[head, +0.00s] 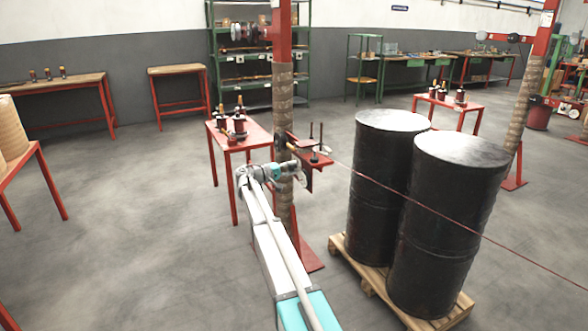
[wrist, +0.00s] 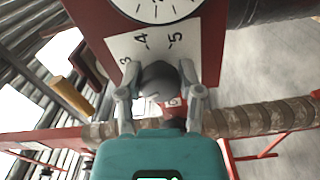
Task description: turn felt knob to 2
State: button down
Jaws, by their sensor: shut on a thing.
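The dark rounded knob (wrist: 160,76) sits in the middle of the wrist view, in front of a white scale plate (wrist: 190,38). The figures 3, 4 and 5 show on the plate; any others are hidden, and I cannot tell where the knob points. My gripper (wrist: 158,88) has one finger on each side of the knob and is shut on it. In the head view my gripper (head: 290,170) reaches the wrapped post (head: 283,95) by a red bracket (head: 318,160); the knob cannot be made out there.
A round white dial (wrist: 158,8) is just above the scale plate. A yellow-brown cylinder (wrist: 72,95) is at left. In the head view, two black drums (head: 455,190) stand on a wooden pallet (head: 440,318) at right. A dark red line runs across the drums.

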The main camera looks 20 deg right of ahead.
jog(key=shift+a, duration=0.2)
jog(key=c, duration=0.5)
grip_release()
jog(key=shift+c, duration=0.2)
jog(key=shift+d, duration=0.1)
jog(key=a, duration=1.2)
jog(key=shift+s, duration=0.25)
